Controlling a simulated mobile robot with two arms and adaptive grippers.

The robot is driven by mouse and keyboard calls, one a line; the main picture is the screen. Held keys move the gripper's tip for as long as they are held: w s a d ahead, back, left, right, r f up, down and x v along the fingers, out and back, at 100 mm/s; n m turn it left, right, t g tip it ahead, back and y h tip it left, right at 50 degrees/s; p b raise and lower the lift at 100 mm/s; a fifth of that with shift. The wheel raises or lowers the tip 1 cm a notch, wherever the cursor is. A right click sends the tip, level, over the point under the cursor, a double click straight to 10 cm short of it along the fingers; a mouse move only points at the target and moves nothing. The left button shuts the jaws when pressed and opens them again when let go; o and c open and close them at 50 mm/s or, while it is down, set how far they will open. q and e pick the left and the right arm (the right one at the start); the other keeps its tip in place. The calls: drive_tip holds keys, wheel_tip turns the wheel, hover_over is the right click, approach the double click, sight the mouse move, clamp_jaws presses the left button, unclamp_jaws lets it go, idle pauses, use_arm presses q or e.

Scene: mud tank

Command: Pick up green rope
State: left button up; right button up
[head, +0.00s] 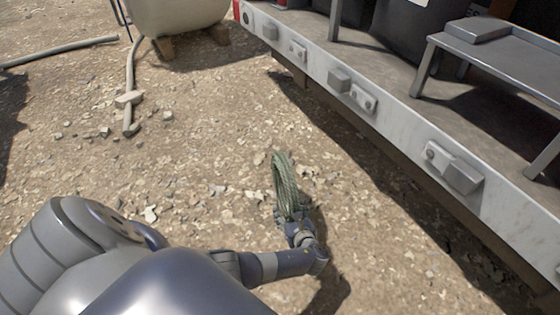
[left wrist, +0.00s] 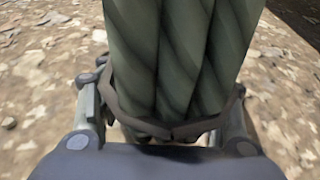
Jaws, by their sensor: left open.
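The green rope (head: 286,185) is a coiled bundle above the gravel in the head view, just beyond my left gripper (head: 289,219). In the left wrist view, thick twisted strands of the green rope (left wrist: 185,55) fill the middle. They lie between the two fingers of my left gripper (left wrist: 168,122), one at each side. The gripper is open around the rope's near end. I cannot tell whether the fingers touch it. The rope's lower part is hidden by the gripper. My right gripper is not in view.
A grey trailer edge (head: 395,125) with metal fittings runs along the right. A metal bench (head: 500,60) stands on its bed. A pale tank (head: 180,12) on blocks and a hose (head: 131,70) are at the upper left. Open gravel lies left of the rope.

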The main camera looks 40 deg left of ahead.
use_arm(q)
drive_tip(key=shift+d+r, duration=0.1)
drive_tip(key=c, duration=1.4)
clamp_jaws()
drive_tip(key=shift+r, duration=0.15)
